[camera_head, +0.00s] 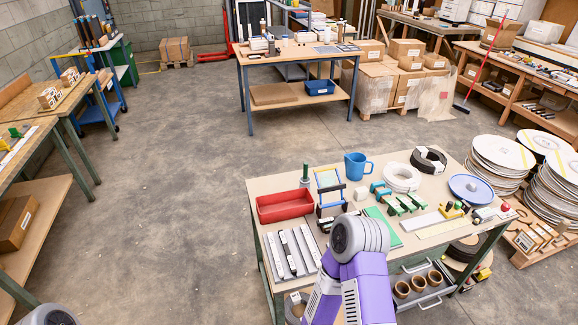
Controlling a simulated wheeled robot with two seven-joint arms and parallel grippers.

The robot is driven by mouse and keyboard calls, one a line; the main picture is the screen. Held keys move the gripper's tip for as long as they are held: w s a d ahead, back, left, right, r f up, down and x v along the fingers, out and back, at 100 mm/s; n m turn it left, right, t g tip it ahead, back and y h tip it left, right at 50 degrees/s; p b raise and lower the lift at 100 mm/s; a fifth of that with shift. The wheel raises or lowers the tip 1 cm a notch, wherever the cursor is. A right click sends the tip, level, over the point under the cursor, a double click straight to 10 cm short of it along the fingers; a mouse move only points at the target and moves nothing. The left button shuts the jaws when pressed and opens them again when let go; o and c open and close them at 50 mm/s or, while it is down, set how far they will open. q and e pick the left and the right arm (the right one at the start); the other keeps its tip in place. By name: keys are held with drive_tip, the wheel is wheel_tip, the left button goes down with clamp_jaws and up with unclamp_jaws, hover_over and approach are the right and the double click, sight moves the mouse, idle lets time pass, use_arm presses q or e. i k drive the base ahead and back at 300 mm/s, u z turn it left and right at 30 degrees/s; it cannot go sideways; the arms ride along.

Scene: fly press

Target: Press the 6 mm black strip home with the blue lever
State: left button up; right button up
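Several long dark and pale strips (292,252) lie side by side at the near left of the workbench (410,238). I cannot tell which is the 6 mm black strip. Small upright frames with blue and black parts (328,181) stand just behind them, right of the red tray. Blue parts (379,188) also show by a row of green and black pieces (402,204). I cannot tell which blue part is the lever. My purple arm with a grey joint rises over the bench's near edge and hides part of its middle. Neither gripper's fingers show.
A red tray (284,206), a blue mug (357,166), a white ring (401,177), a black ring (429,159) and a blue dish (470,188) crowd the bench. Stacked reels (501,163) stand at its right. Open floor (170,190) lies to the left.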

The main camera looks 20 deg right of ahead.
sight(341, 186)
drive_tip(key=u, duration=0.45)
drive_tip(key=i, duration=1.15)
drive_tip(key=z, duration=0.8)
